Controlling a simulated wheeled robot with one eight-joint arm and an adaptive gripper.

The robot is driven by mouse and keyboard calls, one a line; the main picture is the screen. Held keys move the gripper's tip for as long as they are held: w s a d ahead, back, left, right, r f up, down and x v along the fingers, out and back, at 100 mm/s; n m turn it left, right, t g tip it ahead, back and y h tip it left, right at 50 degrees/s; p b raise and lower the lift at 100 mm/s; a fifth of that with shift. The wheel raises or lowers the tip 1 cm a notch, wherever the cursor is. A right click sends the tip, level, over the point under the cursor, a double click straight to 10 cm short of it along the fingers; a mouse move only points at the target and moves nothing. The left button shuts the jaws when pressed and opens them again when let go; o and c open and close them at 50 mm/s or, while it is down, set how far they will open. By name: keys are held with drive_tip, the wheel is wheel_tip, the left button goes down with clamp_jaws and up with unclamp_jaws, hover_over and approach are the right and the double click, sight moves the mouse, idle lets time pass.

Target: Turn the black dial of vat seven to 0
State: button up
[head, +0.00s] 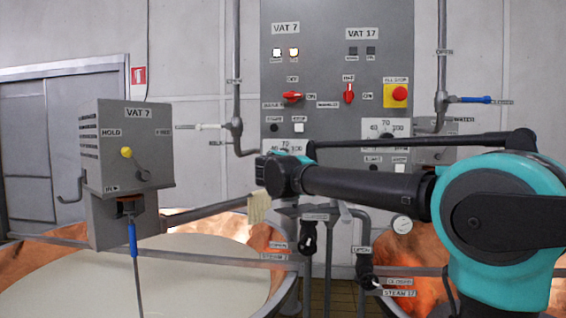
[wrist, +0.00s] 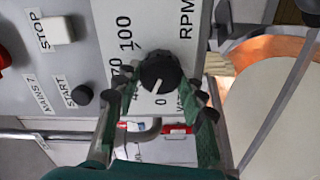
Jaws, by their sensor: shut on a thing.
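The black dial of vat seven (wrist: 158,72) is a round knob on a white RPM scale plate (wrist: 125,45). In the wrist view the panel appears turned on its side.
In the wrist view a black START button (wrist: 82,95) and a white STOP button (wrist: 58,31) lie left of the dial. A grey pipe (wrist: 145,134) runs below. In the head view the VAT 7 box (head: 125,150) stands left, above the open vat.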

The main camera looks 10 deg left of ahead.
drive_tip(key=n, duration=0.4)
drive_tip(key=shift+f+n, duration=0.1)
drive_tip(key=shift+n, duration=0.3)
idle(0.4)
drive_tip(key=o, duration=1.2)
drive_tip(key=shift+c, duration=0.2)
drive_tip(key=shift+s, duration=0.1)
drive_tip(key=s, duration=1.1)
drive_tip(key=shift+s+a, duration=0.2)
drive_tip(key=shift+s, duration=0.2)
drive_tip(key=shift+s, duration=0.1)
